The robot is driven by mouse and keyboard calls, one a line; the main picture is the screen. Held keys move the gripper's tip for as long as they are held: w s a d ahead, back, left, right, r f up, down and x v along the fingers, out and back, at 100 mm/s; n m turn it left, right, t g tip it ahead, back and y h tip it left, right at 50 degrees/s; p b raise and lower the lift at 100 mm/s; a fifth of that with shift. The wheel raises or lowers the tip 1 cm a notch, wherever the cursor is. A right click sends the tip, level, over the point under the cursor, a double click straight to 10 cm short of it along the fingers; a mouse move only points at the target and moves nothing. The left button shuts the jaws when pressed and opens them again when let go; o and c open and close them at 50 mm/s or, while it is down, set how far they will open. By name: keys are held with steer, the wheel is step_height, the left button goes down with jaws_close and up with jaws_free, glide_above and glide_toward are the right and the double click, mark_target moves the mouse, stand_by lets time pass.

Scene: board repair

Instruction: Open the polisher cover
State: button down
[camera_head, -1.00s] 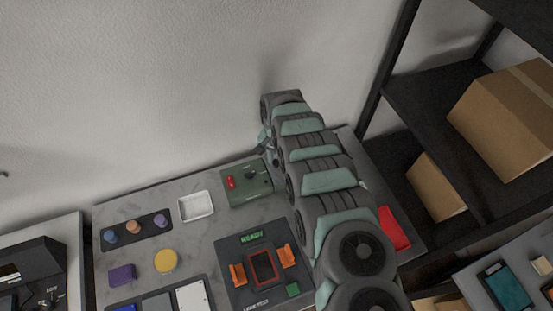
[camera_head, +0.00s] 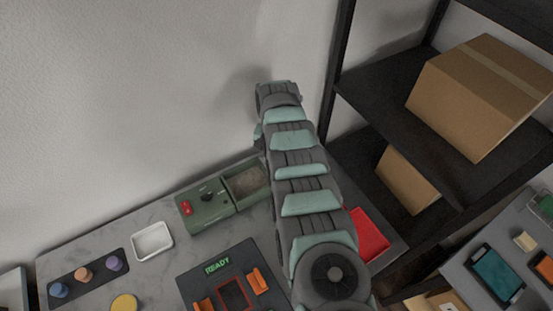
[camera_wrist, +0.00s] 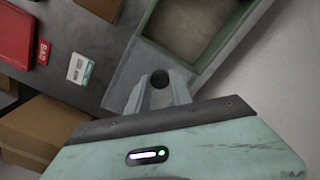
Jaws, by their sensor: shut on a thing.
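The polisher is a green box (camera_head: 205,208) with a red button and a dark knob, at the back of the bench in the head view. Its right compartment (camera_head: 247,181) shows an uncovered, grey-brown inside. In the wrist view its green rim (camera_wrist: 148,20) surrounds the opening. In the head view my arm hides the gripper and the cover.
A white tray (camera_head: 152,241) and a READY fixture (camera_head: 217,267) lie left of my arm. A red tray (camera_head: 368,236) lies right of it. A dark shelf with cardboard boxes (camera_head: 480,95) stands close on the right; a wall is behind.

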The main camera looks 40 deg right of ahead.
steer(key=shift+a, duration=0.1)
steer(key=c, duration=1.1)
jaws_free()
steer(key=shift+c, duration=0.2)
step_height(320, 180, up, 4)
steer(key=shift+f+p, duration=0.1)
steer(key=shift+p, duration=1.1)
step_height(320, 180, up, 7)
